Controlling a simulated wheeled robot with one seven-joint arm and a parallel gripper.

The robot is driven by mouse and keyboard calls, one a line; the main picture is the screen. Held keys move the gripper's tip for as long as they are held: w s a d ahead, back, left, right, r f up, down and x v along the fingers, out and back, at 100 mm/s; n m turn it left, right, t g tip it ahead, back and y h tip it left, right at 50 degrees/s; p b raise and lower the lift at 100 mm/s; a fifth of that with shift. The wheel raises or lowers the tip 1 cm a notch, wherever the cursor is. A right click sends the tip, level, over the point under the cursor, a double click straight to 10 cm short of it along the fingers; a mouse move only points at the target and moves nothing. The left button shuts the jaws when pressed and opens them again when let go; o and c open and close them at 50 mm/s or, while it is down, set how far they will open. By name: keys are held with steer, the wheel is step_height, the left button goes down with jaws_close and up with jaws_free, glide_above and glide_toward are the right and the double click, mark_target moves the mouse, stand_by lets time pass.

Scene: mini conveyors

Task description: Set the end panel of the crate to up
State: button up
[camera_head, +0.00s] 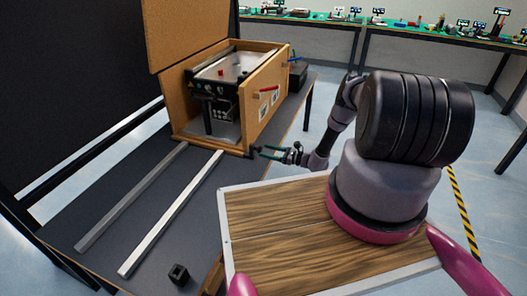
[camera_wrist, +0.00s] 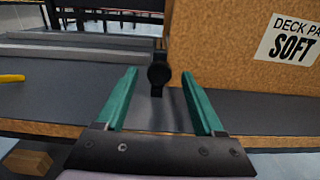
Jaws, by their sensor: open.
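The wooden crate (camera_head: 262,115) stands on the dark table with its near end open. In the wrist view its side wall (camera_wrist: 230,50) fills the upper right, with a partly cut-off "SOFT" label. I cannot clearly pick out the end panel. A black round-headed piece (camera_wrist: 159,73) is at the crate's near corner. My gripper (camera_head: 261,152) is low beside that corner, right of the open end. In the wrist view my gripper (camera_wrist: 159,76) has its green fingers apart, with the black piece between their tips in the picture. I cannot tell whether they touch it.
A machine with a dark frame (camera_head: 222,88) sits inside the crate. Two metal rails (camera_head: 172,215) lie on the table before the open end. A small black block (camera_head: 178,272) lies near the front edge. A tan panel (camera_head: 190,35) rises behind the crate. Benches line the back.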

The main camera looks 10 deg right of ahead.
steer(key=shift+x, duration=1.1)
jaws_close()
stand_by(0.7)
